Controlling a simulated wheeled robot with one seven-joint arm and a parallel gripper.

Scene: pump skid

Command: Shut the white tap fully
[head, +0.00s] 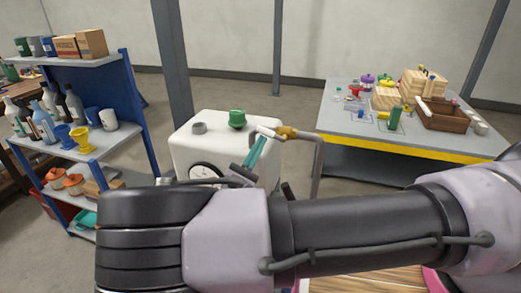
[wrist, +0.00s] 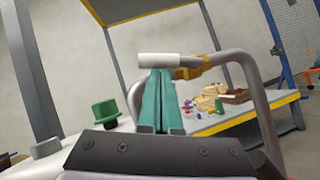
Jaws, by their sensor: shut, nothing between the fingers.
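The white tap (head: 266,131) has a white lever handle and a brass-yellow body (head: 285,132) on a bent grey pipe, beside the white tank (head: 220,160). In the wrist view the white handle (wrist: 168,60) lies roughly level, pointing left from the brass body (wrist: 197,69). My gripper (head: 262,142) has teal fingers, shut and empty. In the wrist view the fingertips (wrist: 158,75) are right at the handle and overlap its underside in the picture. I cannot tell whether they touch it. My forearm hides part of the tank front.
A green cap (head: 237,118) and a grey ring (head: 199,127) are on the tank top. The grey pipe (head: 319,165) bends down right of the tap. A table (head: 345,127) with crates stands right; a blue shelf (head: 130,100) with bottles and cups stands left.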

